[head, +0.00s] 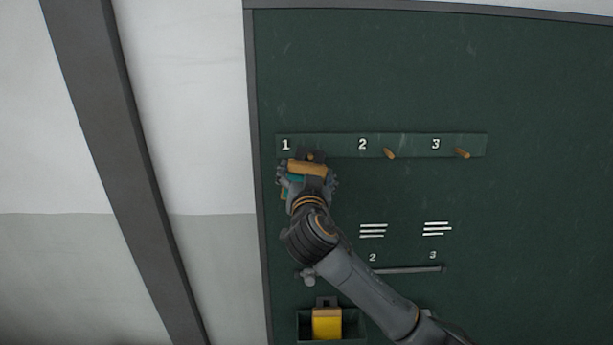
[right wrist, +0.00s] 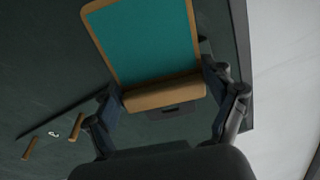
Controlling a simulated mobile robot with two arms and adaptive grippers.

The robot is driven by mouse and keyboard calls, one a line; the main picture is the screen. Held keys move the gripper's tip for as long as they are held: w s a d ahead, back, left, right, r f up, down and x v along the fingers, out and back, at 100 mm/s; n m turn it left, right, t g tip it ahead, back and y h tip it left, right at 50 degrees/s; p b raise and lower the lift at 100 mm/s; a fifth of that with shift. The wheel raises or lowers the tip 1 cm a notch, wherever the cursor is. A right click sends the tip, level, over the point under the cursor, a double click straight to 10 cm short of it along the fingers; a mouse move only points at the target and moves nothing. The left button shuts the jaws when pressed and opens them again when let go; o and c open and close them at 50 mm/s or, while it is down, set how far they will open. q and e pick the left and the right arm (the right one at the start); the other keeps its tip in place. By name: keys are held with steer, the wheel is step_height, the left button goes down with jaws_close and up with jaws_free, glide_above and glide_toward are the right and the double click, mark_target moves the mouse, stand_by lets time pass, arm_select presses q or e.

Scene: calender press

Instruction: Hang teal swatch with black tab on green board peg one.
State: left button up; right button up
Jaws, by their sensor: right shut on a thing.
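My right gripper (head: 308,177) is at the green board (head: 400,75), just below the number 1. It is shut on the teal swatch (right wrist: 145,42), gripping at its tan bar (right wrist: 165,93); a sliver of teal shows in the head view. The black tab (head: 304,155) sticks up above the tan bar, in front of the peg strip. Peg one (head: 313,157) shows as a tan end at the tab; whether it passes through the tab's slot I cannot tell. The tab (right wrist: 172,112) also shows in the right wrist view. My left gripper is not in view.
Peg two (head: 389,153) and peg three (head: 462,153) are bare, to the right on the same strip (head: 415,146). Below, a grey rail (head: 400,270) crosses the board. A yellow swatch (head: 327,324) with a black tab stands in a dark holder at the bottom.

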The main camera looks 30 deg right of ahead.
steer(key=shift+w+d+f+b, duration=0.25)
steer(key=shift+w+d+b, duration=0.15)
steer(key=shift+w, duration=0.3)
steer(key=shift+w+d+f+b, duration=0.3)
steer(key=shift+w+d, duration=0.15)
steer(key=shift+w, duration=0.2)
steer(key=shift+r, duration=0.1)
steer(key=o, duration=1)
